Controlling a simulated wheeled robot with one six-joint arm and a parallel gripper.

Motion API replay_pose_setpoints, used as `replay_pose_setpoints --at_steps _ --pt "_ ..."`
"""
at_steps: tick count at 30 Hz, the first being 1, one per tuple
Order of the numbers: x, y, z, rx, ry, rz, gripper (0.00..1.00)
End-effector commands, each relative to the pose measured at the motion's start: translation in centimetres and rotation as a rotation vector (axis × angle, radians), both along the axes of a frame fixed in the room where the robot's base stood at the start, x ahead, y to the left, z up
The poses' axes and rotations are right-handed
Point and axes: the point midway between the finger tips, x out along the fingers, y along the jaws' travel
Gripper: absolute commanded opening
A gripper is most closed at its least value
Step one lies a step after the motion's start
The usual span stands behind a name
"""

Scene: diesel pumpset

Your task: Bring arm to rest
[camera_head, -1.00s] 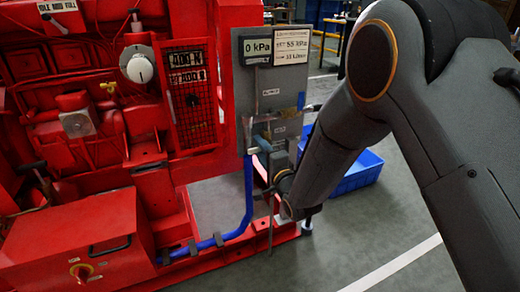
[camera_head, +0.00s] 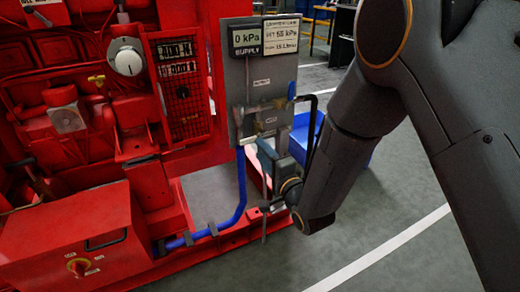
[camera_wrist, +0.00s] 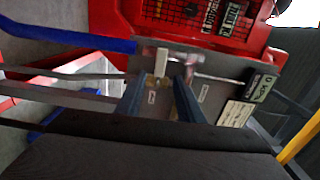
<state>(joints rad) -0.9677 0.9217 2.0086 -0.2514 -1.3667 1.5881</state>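My arm comes in from the right in the head view, with my gripper (camera_head: 263,148) low in front of the grey panel (camera_head: 236,98) on the red pumpset (camera_head: 110,150). In the wrist view my gripper's two blue-grey fingers (camera_wrist: 160,98) stand apart, with a gap between them. A small pale and brass fitting (camera_wrist: 160,64) on the panel shows beyond the fingertips. Whether the fingers touch it cannot be told.
A blue hose (camera_head: 242,185) runs down from the panel and along the red base. A blue bin (camera_head: 358,158) stands on the floor behind my arm. A red box (camera_head: 70,240) with a knob is at lower left. Grey floor with a white line (camera_head: 385,250) is open at lower right.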

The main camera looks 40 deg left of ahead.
Motion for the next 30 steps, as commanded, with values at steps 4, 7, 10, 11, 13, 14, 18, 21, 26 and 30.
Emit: replay_pose_setpoints --at_steps 4,7,10,11,13,14,18,21,26,30 --pt "0.0 0.0 0.0 0.000 0.000 0.000 0.34" --pt "0.0 0.0 0.0 0.000 0.000 0.000 0.34" --pt "0.0 0.0 0.0 0.000 0.000 0.000 0.34" --pt "0.0 0.0 0.0 0.000 0.000 0.000 0.34" --pt "0.0 0.0 0.0 0.000 0.000 0.000 0.34" --pt "0.1 0.0 0.1 -0.003 -0.002 -0.002 0.34" --pt "1.9 -1.1 0.8 -0.071 -0.037 -0.039 0.34" --pt "4.6 -3.3 1.8 -0.198 -0.090 -0.095 0.34" --pt "8.9 -9.6 3.4 -0.478 -0.174 -0.176 0.34" --pt "10.9 -16.3 4.5 -0.724 -0.210 -0.202 0.34"
